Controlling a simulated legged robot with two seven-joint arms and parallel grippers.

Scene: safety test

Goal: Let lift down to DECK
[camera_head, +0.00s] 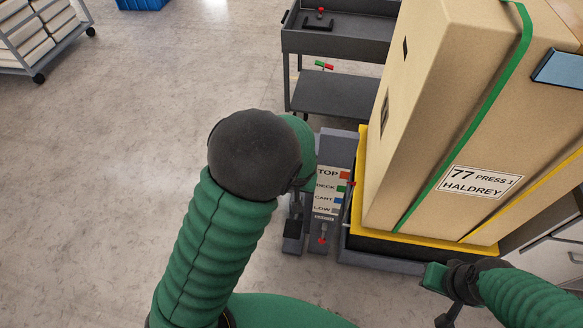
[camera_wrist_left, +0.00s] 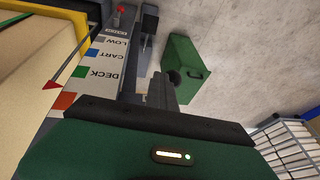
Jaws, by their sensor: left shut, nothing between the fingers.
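The lift has a yellow-edged platform (camera_head: 425,241) bearing a tall cardboard load (camera_head: 420,120) with a green strap. Its scale plate (camera_head: 327,190) reads TOP, DECK, CART and LOW from far to near. The red pointer (camera_wrist_left: 52,86) stands between the green DECK mark (camera_wrist_left: 79,72) and the orange TOP mark (camera_wrist_left: 65,101). A red-knobbed lever (camera_head: 322,240) is at the scale's near end, with a dark pedal-like part (camera_head: 292,229) beside it. My left gripper (camera_wrist_left: 160,90) is shut and empty, above and left of the scale. My right gripper (camera_head: 446,312) is near the platform's front; its jaws are unclear.
A grey cart (camera_head: 335,40) stands behind the lift, with small red-topped items on it. A rack of white bundles (camera_head: 35,40) is far left, and also in the left wrist view (camera_wrist_left: 290,145). A blue crate (camera_head: 142,3) is at the back.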

